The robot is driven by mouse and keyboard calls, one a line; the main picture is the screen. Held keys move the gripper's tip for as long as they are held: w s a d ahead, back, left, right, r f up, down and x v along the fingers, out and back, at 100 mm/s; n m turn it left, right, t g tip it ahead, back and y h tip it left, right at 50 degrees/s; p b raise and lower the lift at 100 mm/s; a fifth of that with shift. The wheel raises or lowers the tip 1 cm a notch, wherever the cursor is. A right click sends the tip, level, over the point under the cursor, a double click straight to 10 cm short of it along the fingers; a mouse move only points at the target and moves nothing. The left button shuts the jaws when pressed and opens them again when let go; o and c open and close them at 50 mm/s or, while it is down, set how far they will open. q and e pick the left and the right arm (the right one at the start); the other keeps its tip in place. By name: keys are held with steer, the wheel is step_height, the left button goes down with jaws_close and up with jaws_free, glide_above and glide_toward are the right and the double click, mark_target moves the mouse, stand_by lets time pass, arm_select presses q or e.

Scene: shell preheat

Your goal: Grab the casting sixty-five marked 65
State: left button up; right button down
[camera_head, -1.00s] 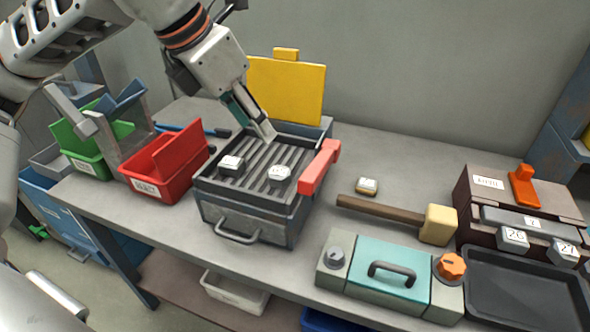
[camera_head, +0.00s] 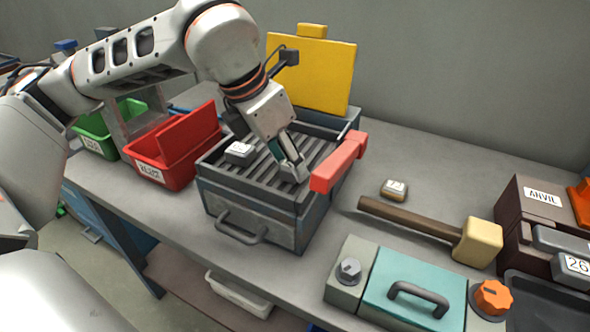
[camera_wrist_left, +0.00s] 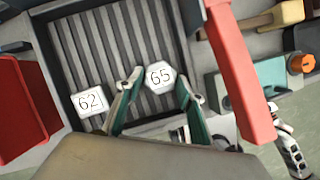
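The casting marked 65 (camera_wrist_left: 160,77) is a pale, many-sided block lying on the ridged grate of the grey grill box (camera_head: 250,205). In the left wrist view my left gripper (camera_wrist_left: 158,84) is open, with one green-lined finger on each side of it. I cannot tell whether either finger touches it. In the head view my left gripper (camera_head: 291,170) points down at the right part of the grate and hides this casting. A second, squarer casting marked 62 (camera_wrist_left: 89,102) lies to its left; it also shows in the head view (camera_head: 239,151).
A red handle (camera_head: 339,162) rises along the box's right side. A yellow panel (camera_head: 318,75) stands behind, and a red bin (camera_head: 176,150) stands left. A mallet (camera_head: 476,242), a small block (camera_head: 394,189) and a turquoise-topped unit (camera_head: 385,273) lie to the right.

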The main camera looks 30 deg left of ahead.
arm_select(q)
steer(key=shift+w+d+f, duration=0.1)
steer(key=shift+w+f, duration=0.15)
steer(key=shift+f, duration=0.35)
steer(key=shift+r, duration=0.15)
steer(key=c, duration=0.8)
